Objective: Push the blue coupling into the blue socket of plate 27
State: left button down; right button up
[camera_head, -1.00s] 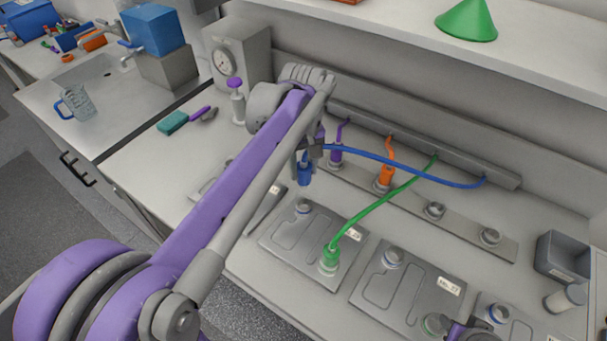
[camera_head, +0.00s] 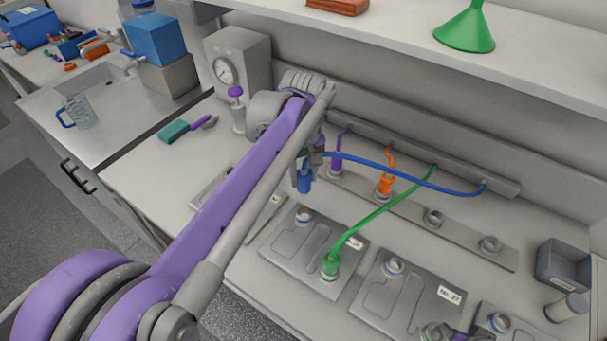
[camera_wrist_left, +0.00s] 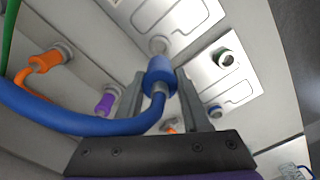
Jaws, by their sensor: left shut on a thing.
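My left gripper (camera_head: 303,162) is shut on the blue coupling (camera_head: 304,182), which hangs upright with its blue hose running right to the rear rail. The coupling also shows between the fingers in the left wrist view (camera_wrist_left: 160,76). It is in the air, above and left of plate 27 (camera_head: 375,293), near the neighbouring plate on the left. Plate 27 carries the label No. 27. Its blue-ringed socket (camera_head: 394,267) is empty, and its green-ringed socket (camera_head: 431,331) is at the lower edge. A purple part of my right arm shows there; its fingers are not clear.
The neighbouring plate (camera_head: 282,251) has a green coupling (camera_head: 331,264) seated, its green hose arching to the rail. Purple (camera_head: 336,164) and orange (camera_head: 385,184) couplings stand in the back holder strip (camera_head: 463,236). A grey bin (camera_head: 563,261) stands right. A shelf overhangs the back.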

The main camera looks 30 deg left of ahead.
aim_at(304, 167)
pick_arm(q)
jog(key=shift+w+r+p, duration=0.1)
jog(key=shift+r+p, duration=0.85)
jog(key=shift+r, duration=1.3)
pick_arm(e)
jog(key=shift+w+r, duration=0.5)
jog(key=shift+r, duration=0.3)
jog(key=shift+w+r, duration=0.45)
jog(key=shift+r, duration=0.35)
